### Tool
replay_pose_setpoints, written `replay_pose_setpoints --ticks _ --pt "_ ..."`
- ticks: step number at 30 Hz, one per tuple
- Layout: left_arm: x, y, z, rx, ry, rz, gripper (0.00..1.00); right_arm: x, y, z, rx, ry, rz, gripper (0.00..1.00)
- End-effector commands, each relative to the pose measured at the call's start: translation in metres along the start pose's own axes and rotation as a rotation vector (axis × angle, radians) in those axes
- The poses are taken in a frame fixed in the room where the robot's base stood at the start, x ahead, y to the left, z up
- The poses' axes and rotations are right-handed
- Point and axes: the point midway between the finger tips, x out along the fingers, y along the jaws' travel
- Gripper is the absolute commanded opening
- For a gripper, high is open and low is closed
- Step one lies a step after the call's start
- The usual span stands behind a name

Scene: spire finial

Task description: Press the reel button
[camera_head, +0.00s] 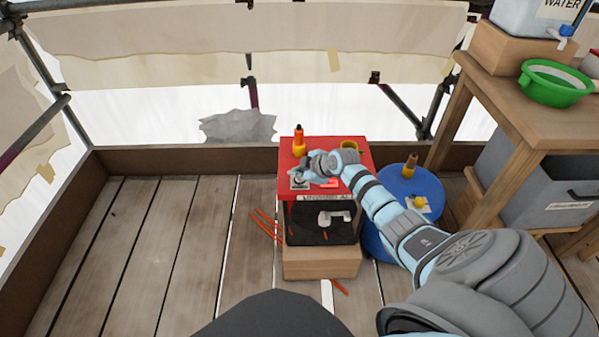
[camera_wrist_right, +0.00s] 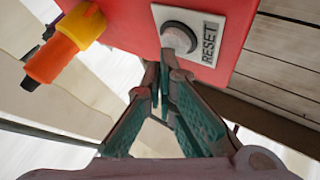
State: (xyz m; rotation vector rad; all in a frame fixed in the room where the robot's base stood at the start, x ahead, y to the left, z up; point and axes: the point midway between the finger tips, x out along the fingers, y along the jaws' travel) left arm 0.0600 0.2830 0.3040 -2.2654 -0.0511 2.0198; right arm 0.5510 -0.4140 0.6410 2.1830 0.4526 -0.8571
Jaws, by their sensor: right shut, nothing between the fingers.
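A red box (camera_head: 362,156) stands on a wooden block, with a pale plate (camera_head: 296,186) on its top. No label reading "reel" is legible. My right gripper (camera_head: 305,176) is over the left part of the box top, fingers pointing at the plate. In the wrist view its closed, empty fingertips (camera_wrist_right: 160,68) are at the button's near edge; I cannot tell whether they touch it. My left gripper is not in view.
An orange and yellow object (camera_head: 299,141) stands at the box's back left; a yellow ring (camera_head: 349,145) is at the back right. A blue drum (camera_head: 428,188) stands right of the box. A wooden table (camera_head: 500,105) holds a green basin (camera_head: 553,88). The planks at left are clear.

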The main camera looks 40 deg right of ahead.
Motion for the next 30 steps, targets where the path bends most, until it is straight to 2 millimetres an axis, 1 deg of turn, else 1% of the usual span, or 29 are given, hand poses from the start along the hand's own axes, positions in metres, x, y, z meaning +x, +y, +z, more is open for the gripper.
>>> replay_pose_setpoints --ticks 25,30 --pt "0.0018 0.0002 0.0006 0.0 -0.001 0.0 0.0 0.0051 -0.004 0.0039 0.001 0.0 -0.001 0.0" --pt "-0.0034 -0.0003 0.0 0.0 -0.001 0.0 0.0 0.0021 -0.0019 0.0019 0.001 0.0 -0.001 0.0"
